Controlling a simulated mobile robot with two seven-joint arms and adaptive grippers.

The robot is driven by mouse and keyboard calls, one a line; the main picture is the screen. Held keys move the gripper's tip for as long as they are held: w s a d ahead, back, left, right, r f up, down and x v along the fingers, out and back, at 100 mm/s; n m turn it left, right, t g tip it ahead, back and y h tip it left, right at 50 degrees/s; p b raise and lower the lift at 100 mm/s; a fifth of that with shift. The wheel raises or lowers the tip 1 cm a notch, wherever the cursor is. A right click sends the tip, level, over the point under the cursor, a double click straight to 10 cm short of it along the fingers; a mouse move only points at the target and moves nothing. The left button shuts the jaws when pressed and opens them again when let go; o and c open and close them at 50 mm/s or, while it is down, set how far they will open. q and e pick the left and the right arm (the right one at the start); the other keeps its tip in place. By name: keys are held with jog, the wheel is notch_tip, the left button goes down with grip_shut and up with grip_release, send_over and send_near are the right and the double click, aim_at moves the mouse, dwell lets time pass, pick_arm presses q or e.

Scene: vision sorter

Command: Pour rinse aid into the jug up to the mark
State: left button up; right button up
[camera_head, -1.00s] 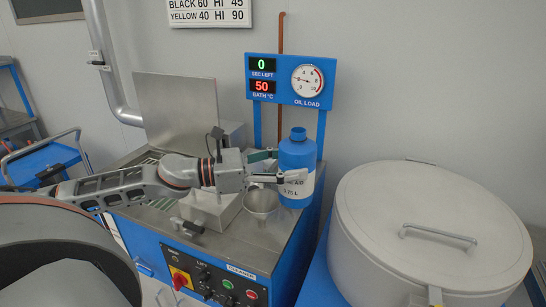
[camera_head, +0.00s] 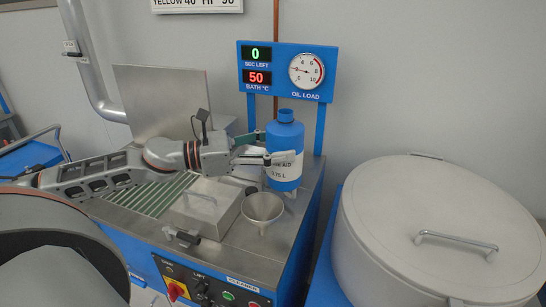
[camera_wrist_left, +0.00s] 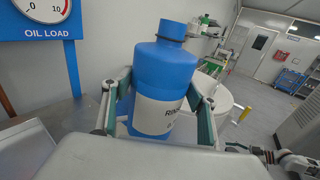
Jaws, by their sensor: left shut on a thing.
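The blue rinse aid bottle (camera_head: 285,133) with a white label stands upright between the fingers of my left gripper (camera_head: 269,149), which is shut on it. In the left wrist view the bottle (camera_wrist_left: 164,70) fills the space between the two fingers. A grey, open, funnel-shaped vessel (camera_head: 263,207), perhaps the jug, stands on the steel top just left of and in front of the bottle. No mark is readable on it.
A blue panel (camera_head: 288,89) with displays and an oil gauge stands behind the bottle. A lidded steel box (camera_head: 205,207) is left of the vessel. A large grey lidded drum (camera_head: 430,235) is at the right.

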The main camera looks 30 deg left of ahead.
pick_arm(q)
jog(key=shift+r, duration=0.15)
jog(key=shift+a+n, duration=0.1)
jog(key=shift+n, duration=0.3)
pick_arm(e)
jog(key=shift+r, duration=0.1)
pick_arm(q)
jog(key=shift+w+f+n, duration=0.15)
jog(key=shift+f+n, duration=0.3)
jog(key=shift+n, duration=0.25)
jog(key=shift+a+r+n+p, duration=0.25)
jog(key=shift+n+p, duration=0.15)
jog(key=shift+p, duration=0.2)
jog(key=shift+w+r+n, duration=0.15)
jog(key=shift+n, duration=0.35)
jog(key=shift+f, duration=0.2)
jog(key=shift+w+a+f+n, duration=0.15)
jog(key=shift+f+n, duration=0.15)
jog(key=shift+n, duration=0.4)
jog(key=shift+w+n+b, duration=0.1)
jog(key=shift+n+b, duration=0.3)
jog(key=shift+b, duration=0.05)
jog(key=shift+a+f+g, duration=0.1)
jog(key=shift+g, duration=0.2)
pick_arm(e)
jog(key=shift+a+r, duration=0.1)
jog(key=shift+a, duration=0.15)
